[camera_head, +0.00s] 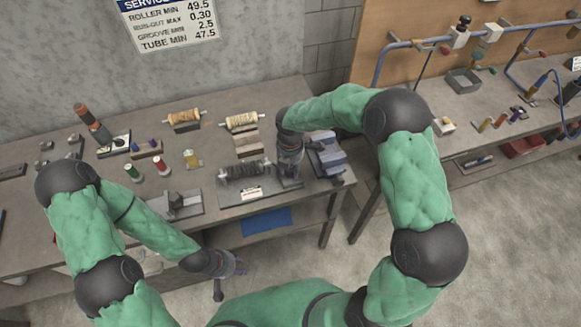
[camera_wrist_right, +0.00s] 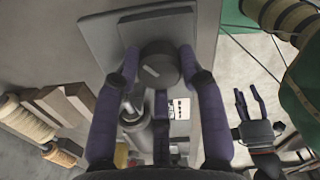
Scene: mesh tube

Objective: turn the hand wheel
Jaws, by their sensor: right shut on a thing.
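The hand wheel (camera_wrist_right: 160,66) is a dark round knob with a pale line on its face, in the right wrist view. It sits on a grey plate (camera_wrist_right: 107,35). My right gripper (camera_wrist_right: 160,85) has its purple-grey fingers around the wheel, one on each side and one below, shut on it. In the head view my right gripper (camera_head: 290,165) points down at the bench, and its wrist hides the wheel. My left gripper (camera_head: 232,268) hangs in front of the bench, empty, with fingers spread. It also shows in the right wrist view (camera_wrist_right: 250,108).
A blue-grey vise (camera_head: 326,158) stands close to the right of my right gripper. A roller with dark mesh (camera_head: 243,171) lies to its left, and wound rollers (camera_head: 241,121) lie behind. Small spools (camera_head: 162,167) stand on the bench's left half. Floor is free at right.

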